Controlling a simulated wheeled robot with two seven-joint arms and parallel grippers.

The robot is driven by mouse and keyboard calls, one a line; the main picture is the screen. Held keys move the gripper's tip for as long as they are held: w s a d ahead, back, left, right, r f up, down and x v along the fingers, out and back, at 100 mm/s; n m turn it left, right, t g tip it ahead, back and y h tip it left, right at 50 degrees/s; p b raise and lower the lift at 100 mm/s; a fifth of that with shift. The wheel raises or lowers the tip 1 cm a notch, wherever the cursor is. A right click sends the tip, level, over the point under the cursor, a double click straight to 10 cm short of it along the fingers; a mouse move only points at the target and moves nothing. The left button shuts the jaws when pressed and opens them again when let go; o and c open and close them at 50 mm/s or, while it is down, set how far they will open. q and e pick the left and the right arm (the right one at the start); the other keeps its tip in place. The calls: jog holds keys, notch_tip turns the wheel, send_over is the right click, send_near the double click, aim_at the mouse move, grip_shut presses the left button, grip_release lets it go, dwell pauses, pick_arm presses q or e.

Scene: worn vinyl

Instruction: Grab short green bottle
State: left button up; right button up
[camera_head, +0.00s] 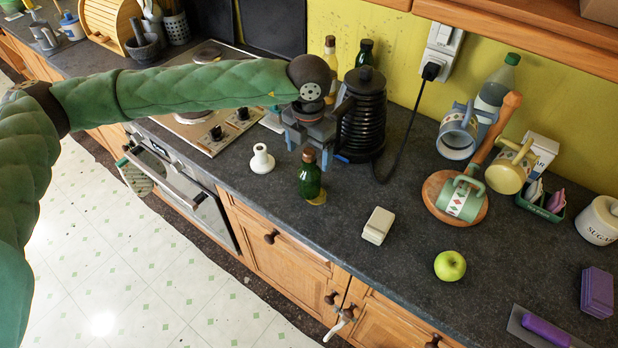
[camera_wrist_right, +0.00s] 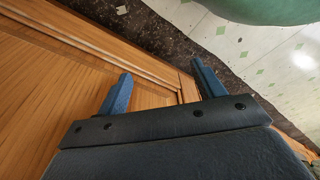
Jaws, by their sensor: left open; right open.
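A short green bottle (camera_head: 310,178) with a brown cap stands upright on the dark countertop near its front edge. My left gripper (camera_head: 312,148) hangs above and just behind the bottle, open; its fingers point down near the bottle's cap. I cannot tell whether a finger touches the bottle. My right gripper (camera_wrist_right: 160,88) shows in the right wrist view, open and empty, in front of the wooden cabinet fronts and low over the floor. Two more bottles, a clear yellowish one (camera_head: 330,62) and a dark green one (camera_head: 364,54), stand at the back by the wall.
A white knob-like object (camera_head: 262,160) is left of the bottle; a cream block (camera_head: 378,225) and a green apple (camera_head: 450,265) are to the right. The counter between is clear.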

aim_at(309, 163)
pick_arm(q)
notch_tip(309, 163, down, 4)
jog(key=p, duration=0.3)
jog(key=shift+w+r, duration=0.1)
jog(key=shift+r, duration=0.1)
jog(key=shift+f, duration=0.5)
pick_arm(e)
jog(key=s+d+f, duration=0.2)
jog(key=s+f, duration=0.2)
jog(key=s, duration=0.2)
jog(key=shift+d, duration=0.2)
jog(key=shift+w, duration=0.1)
pick_arm(q)
grip_shut()
pick_arm(e)
jog(key=shift+d, duration=0.1)
